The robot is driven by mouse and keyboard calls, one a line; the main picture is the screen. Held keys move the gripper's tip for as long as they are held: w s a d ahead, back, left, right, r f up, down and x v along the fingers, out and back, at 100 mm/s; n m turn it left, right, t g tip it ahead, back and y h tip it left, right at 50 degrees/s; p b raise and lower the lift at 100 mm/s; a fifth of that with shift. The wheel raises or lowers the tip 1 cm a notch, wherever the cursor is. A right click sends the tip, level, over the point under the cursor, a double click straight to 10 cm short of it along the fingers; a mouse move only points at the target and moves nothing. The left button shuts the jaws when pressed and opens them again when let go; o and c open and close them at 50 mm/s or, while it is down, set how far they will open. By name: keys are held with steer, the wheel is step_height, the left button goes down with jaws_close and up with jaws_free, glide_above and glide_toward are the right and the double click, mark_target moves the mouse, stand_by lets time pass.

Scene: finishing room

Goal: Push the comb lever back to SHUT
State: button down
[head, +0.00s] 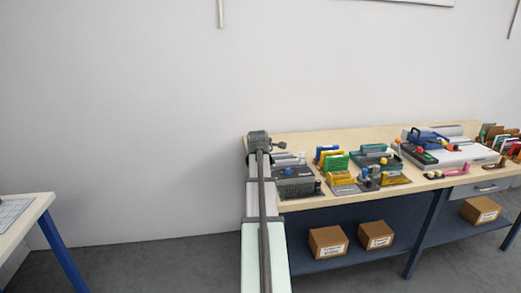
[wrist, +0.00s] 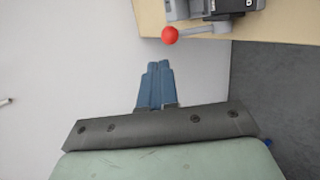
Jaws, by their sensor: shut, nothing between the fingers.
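In the wrist view, a grey lever (wrist: 202,29) with a red ball knob (wrist: 169,34) sticks out to the left from a dark grey machine (wrist: 212,8) at the bench edge. I take it for the comb lever; no SHUT mark is readable. My gripper (wrist: 157,66) has its blue fingers together and empty. Its tips show just below the red knob in the picture, with a gap between them. In the head view my arm reaches the bench's left end, and the fingers and the red knob cannot be made out there.
The wooden bench (head: 310,144) carries several small machines and coloured card racks, such as a green one (head: 335,161). A large grey machine with a blue handle (head: 428,138) stands farther right. Cartons (head: 328,242) sit on the lower shelf.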

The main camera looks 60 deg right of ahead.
steer(key=shift+v, duration=2.1)
steer(key=shift+w+d+r, duration=0.1)
steer(key=shift+d, duration=0.05)
